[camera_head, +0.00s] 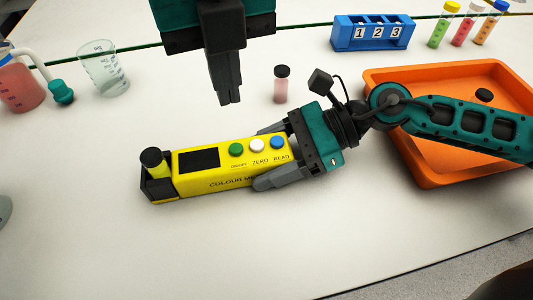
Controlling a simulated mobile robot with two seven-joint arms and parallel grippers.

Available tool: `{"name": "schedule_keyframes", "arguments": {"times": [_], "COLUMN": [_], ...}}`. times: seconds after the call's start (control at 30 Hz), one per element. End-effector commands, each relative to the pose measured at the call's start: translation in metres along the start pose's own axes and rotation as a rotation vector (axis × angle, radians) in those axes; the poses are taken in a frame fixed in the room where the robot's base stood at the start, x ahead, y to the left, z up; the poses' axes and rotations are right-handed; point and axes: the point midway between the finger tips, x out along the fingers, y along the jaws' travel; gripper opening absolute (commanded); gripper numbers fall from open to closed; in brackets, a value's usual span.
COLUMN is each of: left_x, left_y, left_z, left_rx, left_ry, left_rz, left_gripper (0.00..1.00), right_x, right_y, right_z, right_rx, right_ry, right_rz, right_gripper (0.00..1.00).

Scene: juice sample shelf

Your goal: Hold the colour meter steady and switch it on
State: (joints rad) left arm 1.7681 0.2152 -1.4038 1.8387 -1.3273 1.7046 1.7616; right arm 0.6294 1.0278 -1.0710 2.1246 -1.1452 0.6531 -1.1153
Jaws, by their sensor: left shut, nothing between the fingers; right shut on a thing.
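The yellow colour meter (225,178) lies on the white table in the head view. It has a dark screen, a green ON/OFF button (236,149), a white ZERO button (257,145) and a blue READ button (277,142). A black-capped part stands at its left end. My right gripper (262,158) is shut on the meter's right end, one finger on the near side and one on the far side. My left gripper (231,103) is shut and empty, pointing down above and behind the green button, apart from the meter. The screen looks blank.
A small pink vial (281,88) with a black cap stands behind the meter. An orange tray (420,179) is at right. A blue numbered rack (372,47) and several capped tubes are at the back. A beaker (105,72) and a jug (20,88) stand at left. The front table is clear.

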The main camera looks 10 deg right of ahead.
Motion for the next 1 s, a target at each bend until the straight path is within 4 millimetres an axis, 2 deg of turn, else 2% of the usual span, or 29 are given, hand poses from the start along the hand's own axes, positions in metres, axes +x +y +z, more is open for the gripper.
{"name": "schedule_keyframes", "arguments": {"times": [0.17,0.47,0.77,1.0], "left_x": [0.0032,0.0067,0.0052,0.0008], "left_y": [0.0004,-0.0005,0.0010,0.0041], "left_z": [0.0012,0.0022,0.0024,0.0014], "left_rx": [0.202,0.748,1.285,1.696], "left_ry": [0.006,-0.068,-0.267,-0.507], "left_rz": [-0.076,-0.269,-0.416,-0.464], "left_gripper": [0.00,0.00,0.00,0.00], "right_x": [0.0000,0.0000,0.0001,0.0001], "right_y": [0.0001,0.0001,0.0001,0.0001], "right_z": [-0.0004,-0.0004,-0.0004,-0.0004], "right_rx": [0.000,0.000,0.000,0.000], "right_ry": [0.001,0.001,0.000,0.000], "right_rz": [0.000,0.000,0.000,0.000], "right_gripper": [0.21,0.21,0.21,0.21]}}
